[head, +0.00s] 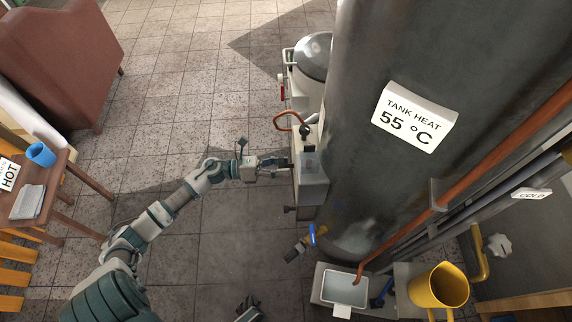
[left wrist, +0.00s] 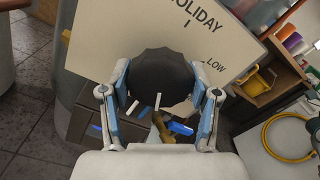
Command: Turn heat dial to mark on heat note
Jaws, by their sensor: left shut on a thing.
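The heat dial (left wrist: 162,78) is a dark round knob in the left wrist view. It stands on a pale plate (left wrist: 120,35) with the words HOLIDAY and LOW and small tick marks. A short white line shows at the dial's near edge. My left gripper (left wrist: 163,98) is shut on the dial, one blue-sided finger at each side. In the head view my left gripper (head: 284,163) is at the grey control box (head: 312,188), and the dial is hidden. The heat note (head: 413,117) reads TANK HEAT 55 °C. My right gripper (head: 248,307) shows small at the bottom edge.
The large grey tank (head: 400,50) stands right of the control box. A blue-handled valve (head: 312,236), a white basin (head: 345,288) and a yellow jug (head: 440,287) are below. A wooden table with a blue cup (head: 41,154) is at left. The tiled floor between is clear.

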